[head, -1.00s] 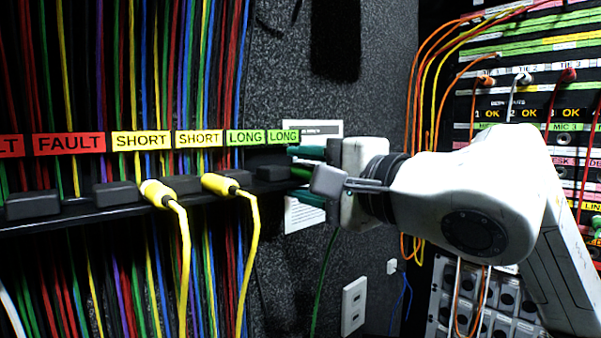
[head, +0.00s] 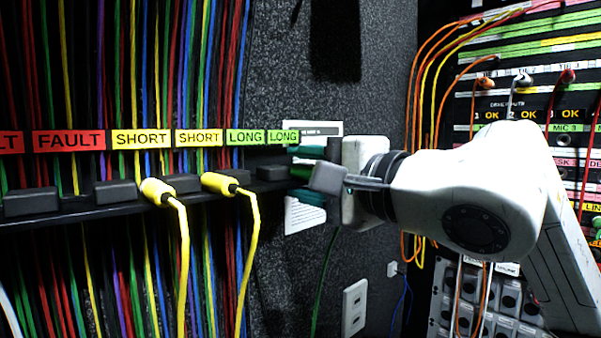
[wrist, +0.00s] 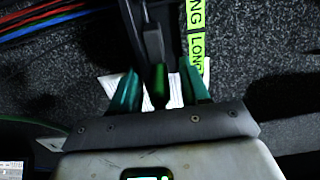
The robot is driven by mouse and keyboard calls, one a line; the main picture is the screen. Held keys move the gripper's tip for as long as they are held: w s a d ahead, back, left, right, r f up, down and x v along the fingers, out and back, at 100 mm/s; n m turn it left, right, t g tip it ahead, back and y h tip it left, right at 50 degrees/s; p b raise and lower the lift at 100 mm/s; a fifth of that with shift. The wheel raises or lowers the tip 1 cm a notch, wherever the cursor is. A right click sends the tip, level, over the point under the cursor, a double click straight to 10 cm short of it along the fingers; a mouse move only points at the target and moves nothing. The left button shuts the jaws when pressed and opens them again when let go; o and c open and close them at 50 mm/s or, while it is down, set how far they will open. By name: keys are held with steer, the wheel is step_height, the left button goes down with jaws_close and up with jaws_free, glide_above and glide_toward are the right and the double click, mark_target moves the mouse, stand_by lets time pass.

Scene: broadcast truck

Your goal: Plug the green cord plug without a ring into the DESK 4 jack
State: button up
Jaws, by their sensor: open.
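A green plug (head: 299,172) sits at the right end of the black cord rack, below the LONG labels, with its green cord (head: 322,275) hanging down. It also shows in the wrist view (wrist: 159,88); whether it has a ring cannot be told. My gripper (head: 309,174) is at this plug, one teal finger above it and one below. In the wrist view my gripper (wrist: 158,90) is open, with the plug between the fingers and gaps at both sides. The jack panel (head: 500,103) is at the right; the DESK 4 jack cannot be made out, partly behind my arm.
The rack (head: 75,212) holds two yellow plugs (head: 158,192) (head: 222,184) under SHORT labels, with cords hanging. Dense coloured cables fill the left. Orange and yellow cords (head: 424,90) hang beside the jack panel. A carpeted wall (head: 372,60) lies between rack and panel.

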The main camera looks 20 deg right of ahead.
steer(key=shift+f+b, duration=0.1)
steer(key=shift+b, duration=0.3)
stand_by(0.3)
steer(key=shift+d+r, duration=0.1)
steer(key=shift+r, duration=0.2)
jaws_close()
steer(key=shift+c, duration=0.4)
jaws_free()
steer(key=o, duration=0.8)
steer(key=shift+f, duration=0.2)
steer(key=shift+s, duration=0.1)
steer(key=b+v, duration=0.2)
steer(key=v, duration=0.8)
steer(key=shift+s+b, duration=0.3)
steer(key=shift+b, duration=0.1)
